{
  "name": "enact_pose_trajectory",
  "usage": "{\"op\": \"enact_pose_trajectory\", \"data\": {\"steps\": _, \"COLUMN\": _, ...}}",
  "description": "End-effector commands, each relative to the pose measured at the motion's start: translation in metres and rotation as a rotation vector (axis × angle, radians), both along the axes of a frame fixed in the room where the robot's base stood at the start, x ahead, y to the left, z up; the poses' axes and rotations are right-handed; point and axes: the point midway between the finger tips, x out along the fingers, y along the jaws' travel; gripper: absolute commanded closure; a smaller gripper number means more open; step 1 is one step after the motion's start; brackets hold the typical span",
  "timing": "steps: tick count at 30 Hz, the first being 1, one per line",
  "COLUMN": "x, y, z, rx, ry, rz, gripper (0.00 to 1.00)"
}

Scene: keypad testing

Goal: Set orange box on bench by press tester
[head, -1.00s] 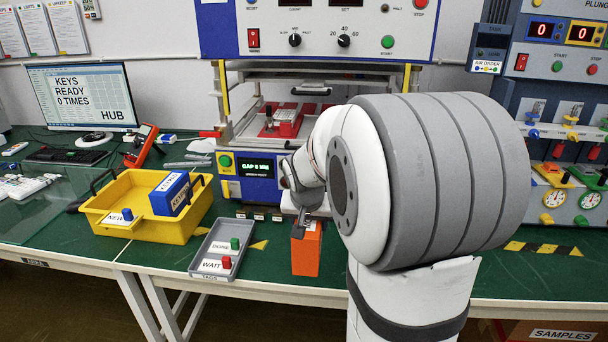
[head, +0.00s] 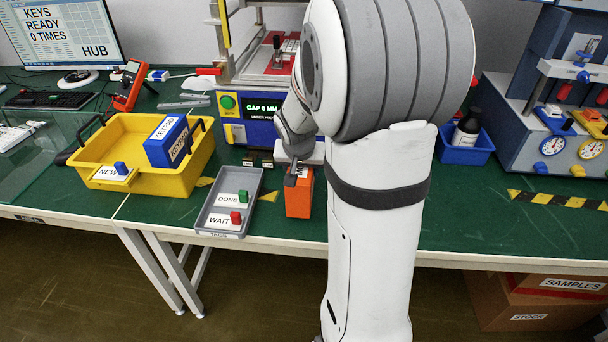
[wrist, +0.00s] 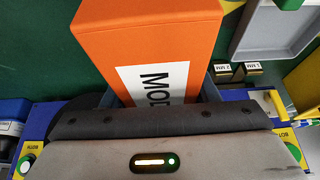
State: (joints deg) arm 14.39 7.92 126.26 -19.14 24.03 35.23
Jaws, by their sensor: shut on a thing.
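The orange box (head: 299,199) stands upright over the green bench, right of the grey tray and in front of the press tester (head: 262,107). My gripper (head: 293,172) is shut on the top part of the box. In the wrist view the orange box (wrist: 150,40) sits between the jaws, with a white label starting "MOD" partly covered by the gripper (wrist: 160,115). I cannot tell whether the underside of the box touches the bench. My arm hides part of the press tester, whose display reads "GAP 0 MM".
A grey tray (head: 247,206) with a green and a red piece lies just left of the box. A yellow bin (head: 130,180) with a blue keypad box stands further left. A blue bin (head: 466,156) with a dark bottle is right of my arm. The bench's front edge is close.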

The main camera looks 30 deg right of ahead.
Motion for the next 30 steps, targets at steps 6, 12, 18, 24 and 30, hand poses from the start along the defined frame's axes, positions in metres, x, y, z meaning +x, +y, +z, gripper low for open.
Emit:
{"op": "enact_pose_trajectory", "data": {"steps": 6, "x": -0.001, "y": -0.001, "z": -0.028, "rx": 0.0, "ry": 0.001, "rz": -0.002, "gripper": 0.75}}
{"op": "enact_pose_trajectory", "data": {"steps": 12, "x": -0.001, "y": -0.002, "z": -0.027, "rx": 0.0, "ry": 0.0, "rz": -0.003, "gripper": 0.75}}
{"op": "enact_pose_trajectory", "data": {"steps": 18, "x": -0.001, "y": -0.002, "z": -0.03, "rx": 0.0, "ry": 0.001, "rz": -0.004, "gripper": 0.41}}
{"op": "enact_pose_trajectory", "data": {"steps": 24, "x": -0.001, "y": -0.002, "z": -0.03, "rx": 0.0, "ry": 0.001, "rz": -0.004, "gripper": 0.24}}
{"op": "enact_pose_trajectory", "data": {"steps": 30, "x": -0.001, "y": -0.002, "z": -0.03, "rx": 0.0, "ry": 0.001, "rz": -0.004, "gripper": 0.24}}
